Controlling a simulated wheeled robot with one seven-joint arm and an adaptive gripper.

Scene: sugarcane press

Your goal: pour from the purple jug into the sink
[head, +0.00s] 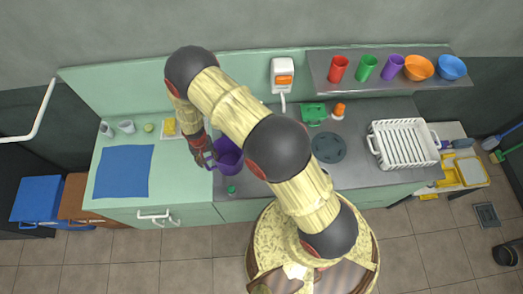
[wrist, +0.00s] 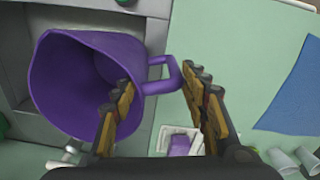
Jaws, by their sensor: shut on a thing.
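The purple jug (head: 229,153) is at the left edge of the grey counter in the head view, its mouth showing from above. In the wrist view the jug (wrist: 65,90) fills the left side, its inside dark and no contents visible. My gripper (wrist: 160,82) is shut on the jug's handle, one finger to each side of it; in the head view my gripper (head: 209,157) is just left of the jug. The sink shows only partly, as a grey recess (wrist: 14,62) behind the jug in the wrist view. In the head view my arm and the jug hide most of it.
A green item (head: 231,189) stands at the front edge. A white dish rack (head: 403,144) stands right. The shelf (head: 325,82) holds cups and bowls.

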